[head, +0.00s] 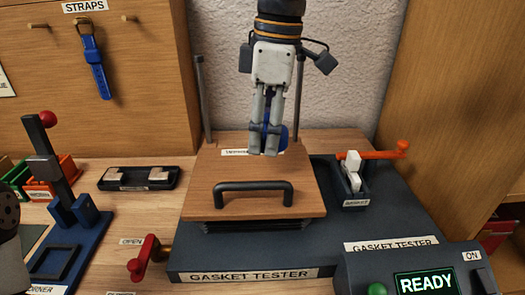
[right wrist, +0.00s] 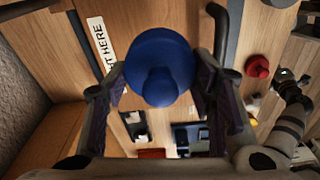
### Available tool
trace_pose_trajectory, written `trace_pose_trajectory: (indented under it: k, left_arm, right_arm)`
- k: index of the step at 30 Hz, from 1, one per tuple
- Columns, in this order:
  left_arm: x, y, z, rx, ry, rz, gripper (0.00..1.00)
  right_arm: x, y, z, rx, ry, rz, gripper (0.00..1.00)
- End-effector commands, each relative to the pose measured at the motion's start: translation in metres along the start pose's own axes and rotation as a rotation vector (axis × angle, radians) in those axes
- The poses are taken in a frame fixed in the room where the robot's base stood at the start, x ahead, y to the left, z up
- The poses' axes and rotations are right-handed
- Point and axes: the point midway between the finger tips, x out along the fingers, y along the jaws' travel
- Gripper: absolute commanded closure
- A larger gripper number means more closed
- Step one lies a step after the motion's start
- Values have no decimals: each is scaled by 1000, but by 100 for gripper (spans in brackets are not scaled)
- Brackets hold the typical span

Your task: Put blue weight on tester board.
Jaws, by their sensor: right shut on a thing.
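The blue weight (right wrist: 160,67) is round with a knob and sits between the fingers of my right gripper (right wrist: 160,85) in the right wrist view. In the head view my right gripper (head: 264,152) points down, shut on the weight (head: 283,137), which is mostly hidden behind its fingers. They are over the back part of the wooden tester board (head: 225,190), near a white label partly covered by the gripper. I cannot tell whether the weight touches the board. Part of my left arm (right wrist: 290,118) shows in the right wrist view, its gripper unclear.
A black handle (head: 253,187) stands up from the board's front. Metal posts (head: 203,95) rise behind it. A red crank (head: 147,260) is at front left, an orange lever (head: 375,153) at right. The control box (head: 425,275) reads READY. A blue corner fixture (head: 75,225) stands at left.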

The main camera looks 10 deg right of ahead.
Motion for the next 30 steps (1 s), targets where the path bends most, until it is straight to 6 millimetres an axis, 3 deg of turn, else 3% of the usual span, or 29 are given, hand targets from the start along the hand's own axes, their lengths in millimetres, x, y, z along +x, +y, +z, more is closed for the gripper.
trace_pose_trajectory:
  k: [2, 10, 15, 25, 26, 28, 30]
  left_arm:
    - [7, 0, 6, 0, -24, -1, 57]
    - [12, 0, 10, 0, -42, -2, 57]
    - [9, 0, 7, 0, -31, -1, 57]
    - [8, 0, 6, 0, -28, -1, 57]
    - [8, 0, 6, 0, -28, -1, 57]
    - [8, 0, 6, 0, -29, -1, 57]
    - [8, 0, 7, 0, -29, -1, 57]
  right_arm:
    - [20, 14, 0, 1, 0, -9, 100]
    - [42, 34, 1, 2, 1, -4, 100]
    - [66, 32, 3, 0, 4, 3, 100]
    - [70, 32, 4, 0, 3, 4, 100]
    - [71, 31, 4, 0, 1, 2, 47]
    - [71, 31, 4, 0, 1, 2, 32]
    - [71, 31, 4, 0, 1, 2, 30]
